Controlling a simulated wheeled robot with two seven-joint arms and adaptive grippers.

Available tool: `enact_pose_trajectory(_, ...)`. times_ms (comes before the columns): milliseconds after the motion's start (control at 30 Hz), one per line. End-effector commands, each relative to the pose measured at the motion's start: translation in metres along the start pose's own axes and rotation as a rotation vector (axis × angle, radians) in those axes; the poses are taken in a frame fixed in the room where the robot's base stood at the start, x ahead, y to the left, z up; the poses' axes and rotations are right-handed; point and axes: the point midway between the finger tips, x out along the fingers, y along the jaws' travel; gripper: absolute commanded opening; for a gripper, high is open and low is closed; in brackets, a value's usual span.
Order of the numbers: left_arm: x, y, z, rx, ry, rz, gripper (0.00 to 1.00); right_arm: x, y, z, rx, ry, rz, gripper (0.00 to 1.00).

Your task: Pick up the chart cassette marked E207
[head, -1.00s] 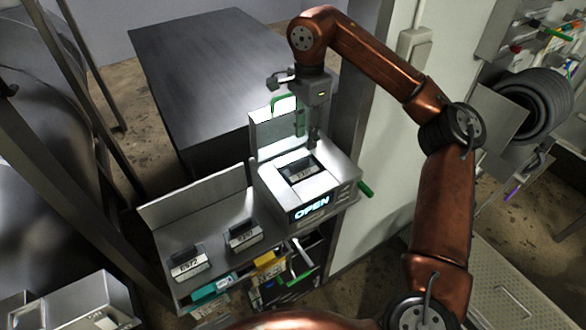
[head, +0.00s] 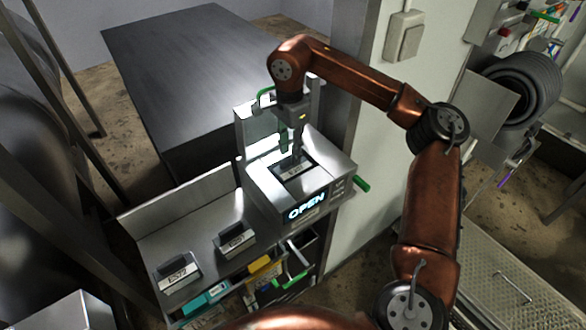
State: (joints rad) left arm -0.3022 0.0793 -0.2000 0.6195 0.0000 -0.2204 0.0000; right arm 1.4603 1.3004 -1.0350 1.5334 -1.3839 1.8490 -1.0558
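A dark chart cassette (head: 292,169) with a pale label sits in the recess of the metal unit (head: 260,182), whose front display reads OPEN. Its label is too small to read. My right gripper (head: 291,152) points down from above, with its fingertips at this cassette. Its fingers look apart, one greenish and one dark; I see no clear grip. Two more dark cassettes lie on the metal shelf to the left: one in the middle (head: 235,240), label unclear, and one further left (head: 177,274), label perhaps E972. My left gripper is not in view.
The unit's raised lid (head: 247,130) stands behind the gripper. A green handle (head: 361,184) sticks out at the unit's right side, near a pale wall panel (head: 385,150). A dark table (head: 200,75) lies behind. Below the shelf are coloured items (head: 262,267).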

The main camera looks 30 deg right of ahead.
Motion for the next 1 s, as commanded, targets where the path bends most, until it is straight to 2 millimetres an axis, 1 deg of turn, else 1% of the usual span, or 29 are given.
enact_pose_trajectory(100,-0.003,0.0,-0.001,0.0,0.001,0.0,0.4,0.013,0.0,0.0,0.001,-0.001,0.0,0.3)
enact_pose_trajectory(167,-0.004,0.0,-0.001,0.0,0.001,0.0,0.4,0.017,0.001,0.0,0.001,0.0,0.0,0.3)
enact_pose_trajectory(400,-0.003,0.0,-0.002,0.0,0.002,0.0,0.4,0.02,0.0,0.0,0.001,-0.001,-0.001,0.3)
enact_pose_trajectory(467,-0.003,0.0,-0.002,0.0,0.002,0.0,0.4,0.019,0.0,0.0,0.001,-0.001,-0.001,0.27)
enact_pose_trajectory(833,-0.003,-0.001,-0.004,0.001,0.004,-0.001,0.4,0.019,0.0,0.0,0.001,-0.001,-0.001,0.01)
enact_pose_trajectory(867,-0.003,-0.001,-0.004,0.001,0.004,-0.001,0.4,0.019,0.0,0.0,0.001,-0.001,-0.001,0.0)
enact_pose_trajectory(1000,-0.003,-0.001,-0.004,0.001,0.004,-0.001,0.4,0.019,0.0,0.0,0.001,-0.001,-0.001,0.0)
